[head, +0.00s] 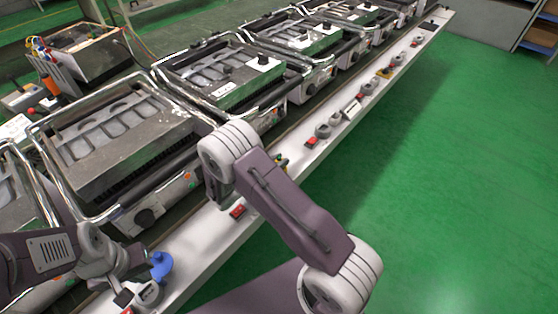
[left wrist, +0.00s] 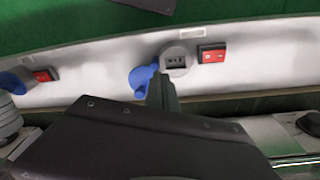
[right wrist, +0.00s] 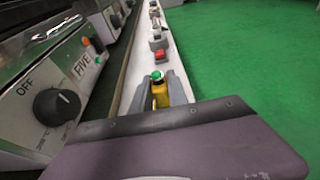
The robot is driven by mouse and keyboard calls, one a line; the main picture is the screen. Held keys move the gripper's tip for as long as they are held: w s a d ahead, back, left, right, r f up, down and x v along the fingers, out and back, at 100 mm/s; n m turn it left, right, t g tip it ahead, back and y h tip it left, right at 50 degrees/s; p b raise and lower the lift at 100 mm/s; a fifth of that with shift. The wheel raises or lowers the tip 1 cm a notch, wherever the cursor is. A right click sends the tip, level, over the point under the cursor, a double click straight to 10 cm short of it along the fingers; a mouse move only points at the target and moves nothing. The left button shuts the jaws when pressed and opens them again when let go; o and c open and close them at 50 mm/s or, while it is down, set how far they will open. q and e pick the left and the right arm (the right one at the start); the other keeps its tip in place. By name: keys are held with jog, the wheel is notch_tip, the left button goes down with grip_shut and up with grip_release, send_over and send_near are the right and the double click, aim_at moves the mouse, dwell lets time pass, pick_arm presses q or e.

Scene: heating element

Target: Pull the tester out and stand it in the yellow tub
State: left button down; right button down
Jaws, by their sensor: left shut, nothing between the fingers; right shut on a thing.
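The tester, a small yellow body with a green top (right wrist: 158,90), is between the fingers of my right gripper (right wrist: 160,92), which is shut on it over the white rail. In the head view a bit of yellow and green (head: 282,160) shows just beyond my right arm. Its lower end is hidden, so I cannot tell whether it sits in a socket. My left gripper (left wrist: 163,92) is shut and empty, beside a blue round piece (left wrist: 142,78) and a grey socket (left wrist: 176,62). A small yellow thing (head: 384,73) lies far along the rail; I cannot tell whether it is the tub.
The white rail (head: 205,245) carries several grey sockets and red switches (head: 237,211). Several metal heating units (head: 115,130) with chrome bars and black knobs line the rail's left side. Open green floor (head: 450,180) lies to the right.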

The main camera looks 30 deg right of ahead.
pick_arm(q)
jog(key=shift+f+b, duration=0.5)
pick_arm(e)
jog(key=shift+f, duration=0.7)
jog(key=c, duration=1.2)
grip_release()
jog(key=shift+r, duration=0.1)
pick_arm(q)
notch_tip(320, 180, up, 2)
jog(key=shift+r+p, duration=0.15)
jog(key=shift+p, duration=1.05)
pick_arm(e)
jog(key=r, duration=0.5)
jog(key=shift+s+d, duration=0.25)
jog(key=shift+s, duration=0.15)
pick_arm(q)
notch_tip(320, 180, up, 2)
jog(key=shift+p, duration=1)
pick_arm(e)
jog(key=s+d+r, duration=0.5)
jog(key=s+r, duration=0.1)
jog(key=s, duration=0.3)
jog(key=shift+s, duration=0.25)
